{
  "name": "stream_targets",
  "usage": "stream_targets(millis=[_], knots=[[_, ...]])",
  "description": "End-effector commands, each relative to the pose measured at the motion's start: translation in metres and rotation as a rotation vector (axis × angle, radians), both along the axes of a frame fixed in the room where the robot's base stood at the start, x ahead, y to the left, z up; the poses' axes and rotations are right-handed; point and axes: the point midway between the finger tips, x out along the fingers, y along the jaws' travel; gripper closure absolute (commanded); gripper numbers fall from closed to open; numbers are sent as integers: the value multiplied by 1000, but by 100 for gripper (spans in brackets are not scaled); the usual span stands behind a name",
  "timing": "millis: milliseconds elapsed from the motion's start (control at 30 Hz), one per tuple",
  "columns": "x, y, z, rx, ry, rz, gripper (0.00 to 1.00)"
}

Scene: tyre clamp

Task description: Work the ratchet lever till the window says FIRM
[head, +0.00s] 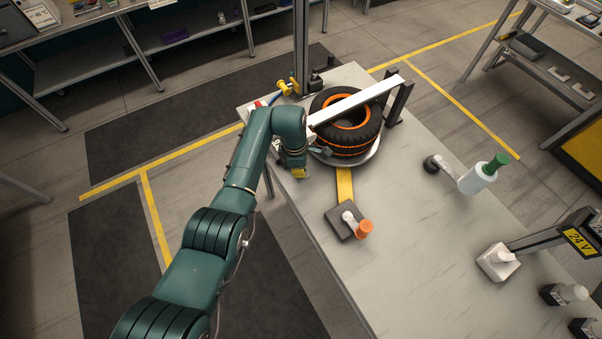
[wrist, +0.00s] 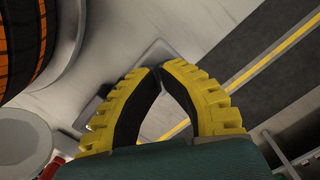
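The tyre (head: 330,105), black with orange bands, lies on a round pale plate (head: 372,155) at the table's far end. A white bar (head: 355,102) crosses above it to a dark post (head: 398,100). My gripper (head: 299,173) is low at the table's left edge, left of the tyre. In the wrist view its yellow fingers (wrist: 160,68) meet at the tips, with nothing seen between them. A flat grey piece (wrist: 150,57) lies beyond the tips. The tyre's side shows at upper left (wrist: 20,45). I cannot make out the ratchet lever or the window; my arm hides the bar's left end.
A dark block with an orange-knobbed handle (head: 364,230) stands nearer on the table. A green-capped bottle (head: 478,178) and a sign reading 24 V (head: 580,241) are at right. A yellow fitting (head: 286,88) is by the column. The table's middle is mostly clear.

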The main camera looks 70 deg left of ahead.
Motion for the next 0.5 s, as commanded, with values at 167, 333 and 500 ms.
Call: stream_targets(millis=[167, 333, 500], knots=[[0, 0, -18, -1, 0, 0, 100], [-1, 0, -40, -1, 2, 0, 100], [-1, 0, -34, -2, 3, 1, 100]])
